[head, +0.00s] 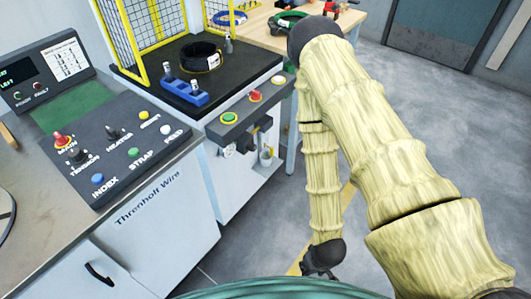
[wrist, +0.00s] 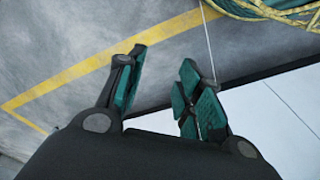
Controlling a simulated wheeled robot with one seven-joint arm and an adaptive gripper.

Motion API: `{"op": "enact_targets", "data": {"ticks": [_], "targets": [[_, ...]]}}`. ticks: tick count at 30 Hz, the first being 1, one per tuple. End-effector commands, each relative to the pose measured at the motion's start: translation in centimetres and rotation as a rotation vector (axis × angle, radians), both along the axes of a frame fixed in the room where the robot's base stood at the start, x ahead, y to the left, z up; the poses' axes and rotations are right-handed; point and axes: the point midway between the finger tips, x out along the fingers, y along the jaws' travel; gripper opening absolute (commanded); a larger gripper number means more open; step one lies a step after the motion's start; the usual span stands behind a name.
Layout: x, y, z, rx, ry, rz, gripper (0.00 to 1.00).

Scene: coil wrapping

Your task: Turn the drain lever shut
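I cannot make out the drain lever for sure in either view. Small dark and pale fittings (head: 262,140) show on the front of the wrapping machine (head: 225,180), below its button panel, and the lever may be among them. A small clear container (head: 266,157) is there too. My gripper (head: 322,273) hangs low in the head view, to the right of and below these fittings, apart from them. In the wrist view my gripper (wrist: 166,85) is open, with nothing between its fingers.
The control console (head: 110,140) stands at the left. A black coil (head: 201,57) and a blue tool (head: 186,93) lie on the machine top, beside a yellow guard (head: 152,35). A wooden bench (head: 255,28) is behind. Grey floor (head: 430,130) is clear at the right.

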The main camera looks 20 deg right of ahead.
Motion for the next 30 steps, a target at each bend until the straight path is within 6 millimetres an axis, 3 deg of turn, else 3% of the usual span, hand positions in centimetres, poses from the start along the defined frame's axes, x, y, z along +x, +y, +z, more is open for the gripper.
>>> {"op": "enact_targets", "data": {"ticks": [1,3,12,21,30], "targets": [[2.1,-0.4,-2.4,0.004,-0.048,0.006,0.36],[5.1,-1.0,-4.4,0.012,-0.122,0.010,0.36],[18.2,-3.6,-9.9,0.060,-0.443,0.053,0.36],[29.8,-5.8,-12.3,0.125,-0.744,0.128,0.36],[39.1,-7.8,-12.5,0.211,-1.015,0.235,0.36]]}}
